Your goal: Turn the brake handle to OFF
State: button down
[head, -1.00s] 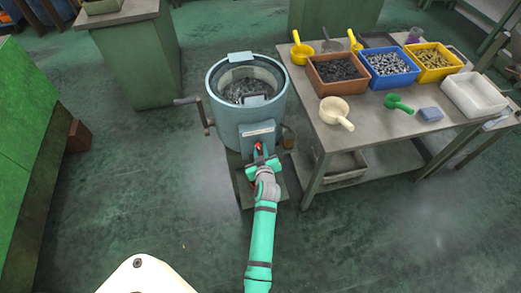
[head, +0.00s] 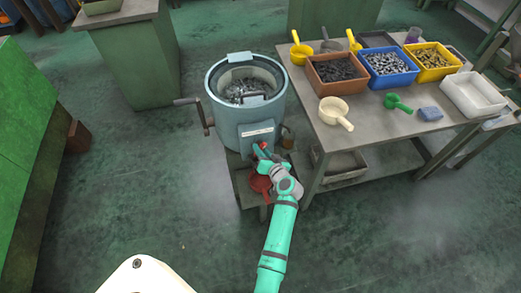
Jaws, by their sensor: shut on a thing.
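The blue-grey drum machine (head: 229,122) stands on the floor in the middle of the head view, with small metal parts inside. On its front is a box with a pale label (head: 258,132), too small to read. The red brake handle (head: 263,146) shows just under this label, mostly covered by my gripper. My gripper (head: 260,152) is at the box front, shut on the handle. My arm reaches it from the lower right. The handle's exact angle and any OFF mark cannot be made out.
A red round thing (head: 260,184) lies low below the drum, partly behind my arm. A crank (head: 188,101) sticks out at the drum's left. The workbench (head: 325,135) with bins and scoops stands close on the right.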

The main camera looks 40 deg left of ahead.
jog(key=shift+m, duration=0.5)
jog(key=c, duration=1.6)
grip_release()
jog(key=shift+c, duration=0.2)
jog(key=v, duration=1.1)
jog(key=shift+w+f, duration=0.15)
jog(key=shift+w, duration=0.05)
jog(key=shift+d, duration=0.1)
